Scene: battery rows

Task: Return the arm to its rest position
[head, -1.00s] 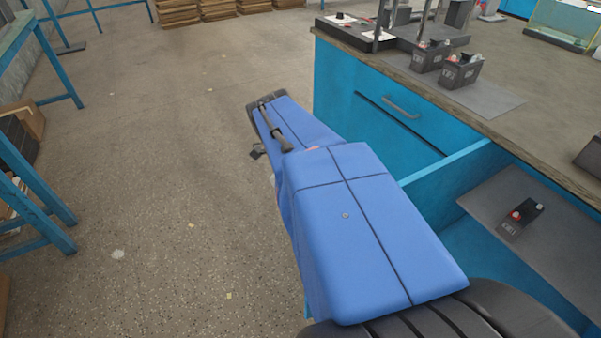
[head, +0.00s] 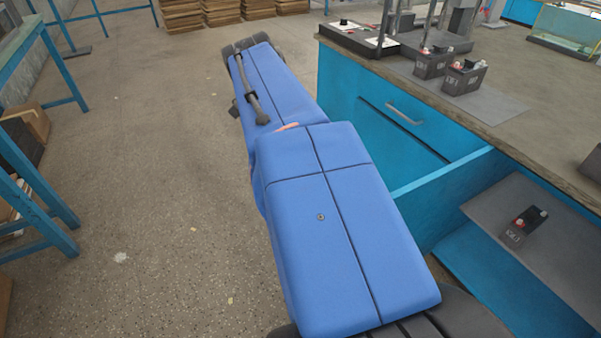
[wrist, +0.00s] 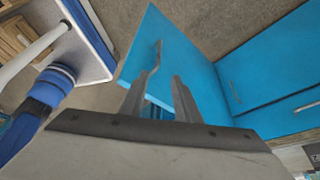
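My gripper (wrist: 167,68) shows in the wrist view with its two grey fingers apart and nothing between them. In the head view my blue-covered arm (head: 322,217) stretches from the bottom right towards the upper left, over the floor left of the workbench. My gripper is not visible in the head view.
The workbench (head: 349,87) with a blue drawer stands close to the right of my arm. Two black batteries (head: 433,64) (head: 463,78) stand on it. Another battery (head: 524,227) lies on a lower grey shelf (head: 572,257). The floor (head: 150,170) to the left is open.

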